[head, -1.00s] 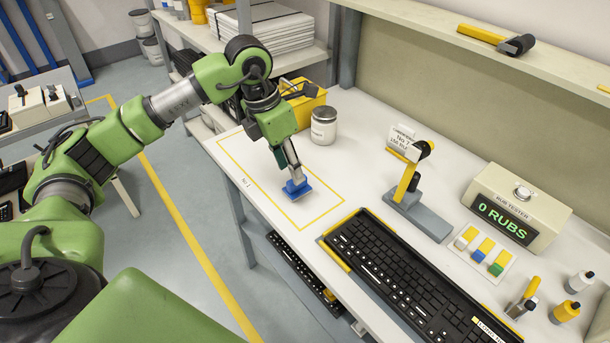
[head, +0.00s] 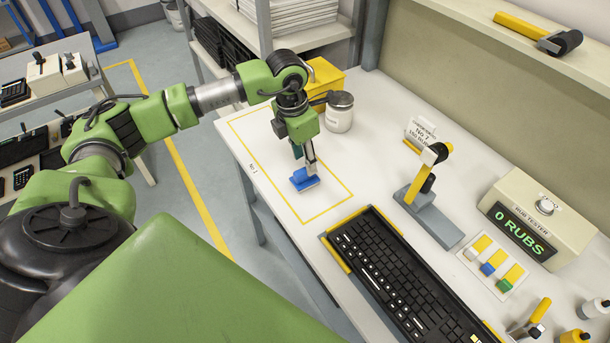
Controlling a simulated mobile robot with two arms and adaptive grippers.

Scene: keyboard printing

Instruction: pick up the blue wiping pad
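The blue wiping pad (head: 304,181) is a small blue block with a pale underside. It is on the white bench inside a yellow outlined rectangle (head: 328,207), in the head view. My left gripper (head: 305,168) points down right over the pad, with its fingers reaching to the pad's top. The fingertips partly cover the pad. I cannot tell whether they are closed on it or only around it, nor whether the pad is clear of the bench. My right gripper is not in view.
A grey-lidded white jar (head: 339,113) and a yellow bin (head: 325,80) stand behind the gripper. A black keyboard (head: 395,275) lies in front at right. A stand with a yellow arm (head: 414,179) and the rub tester (head: 536,222), reading 0 RUBS, are further right.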

